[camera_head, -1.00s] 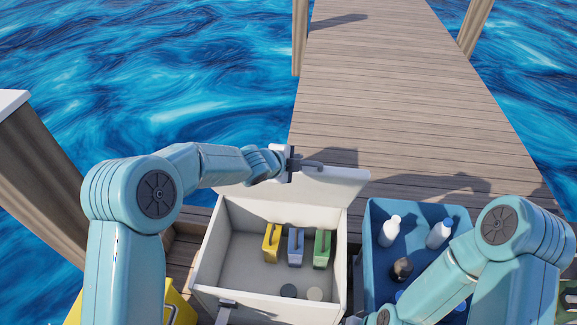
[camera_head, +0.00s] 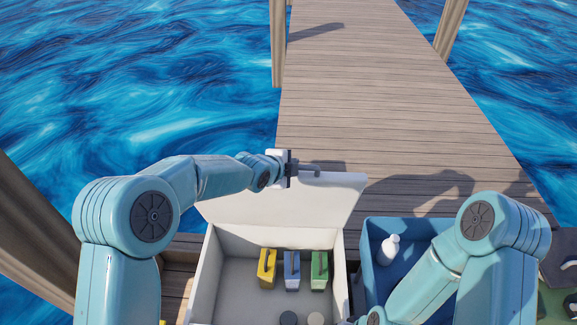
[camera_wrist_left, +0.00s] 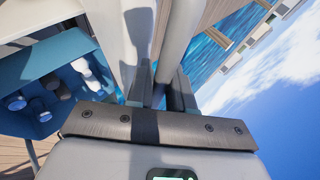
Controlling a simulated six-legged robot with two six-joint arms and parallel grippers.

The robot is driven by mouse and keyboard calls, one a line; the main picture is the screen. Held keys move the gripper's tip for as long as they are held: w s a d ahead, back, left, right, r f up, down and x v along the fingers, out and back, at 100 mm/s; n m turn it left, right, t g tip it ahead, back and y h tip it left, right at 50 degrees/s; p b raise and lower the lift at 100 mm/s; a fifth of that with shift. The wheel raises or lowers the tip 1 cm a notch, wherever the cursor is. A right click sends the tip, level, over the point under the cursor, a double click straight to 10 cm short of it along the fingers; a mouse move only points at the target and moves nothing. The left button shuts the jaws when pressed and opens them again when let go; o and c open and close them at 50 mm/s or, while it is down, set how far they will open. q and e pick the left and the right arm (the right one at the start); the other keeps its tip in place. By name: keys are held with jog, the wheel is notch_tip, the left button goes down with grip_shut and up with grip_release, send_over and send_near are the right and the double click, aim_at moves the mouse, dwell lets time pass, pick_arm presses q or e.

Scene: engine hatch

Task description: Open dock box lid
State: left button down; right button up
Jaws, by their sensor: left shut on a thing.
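The white dock box (camera_head: 209,268) stands at the bottom middle of the head view, its inside exposed. Its lid (camera_head: 275,208) is raised at the far side, leaning up over the box's back edge. My left gripper (camera_head: 291,170) is at the lid's upper edge, shut on the lid near a grey bar-like handle (camera_head: 312,169). In the left wrist view its two dark fingers (camera_wrist_left: 160,90) are close together around a part of the lid; the exact contact is hard to see. My right arm reaches down at the lower right; its gripper is outside the picture.
Yellow (camera_head: 267,268), blue (camera_head: 292,270) and green (camera_head: 319,270) containers stand in the box. A blue crate (camera_head: 410,228) with a white bottle (camera_head: 388,249) is to the right. Behind the lid runs the wooden pier (camera_head: 380,100), with water on both sides.

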pick_arm(q)
jog(key=shift+s+f, duration=0.1)
jog(key=c, duration=1.1)
grip_release()
jog(key=shift+s, duration=0.1)
jog(key=p+v, duration=0.1)
jog(key=v, duration=1.5)
jog(key=shift+r, duration=0.4)
jog(key=shift+a, duration=0.1)
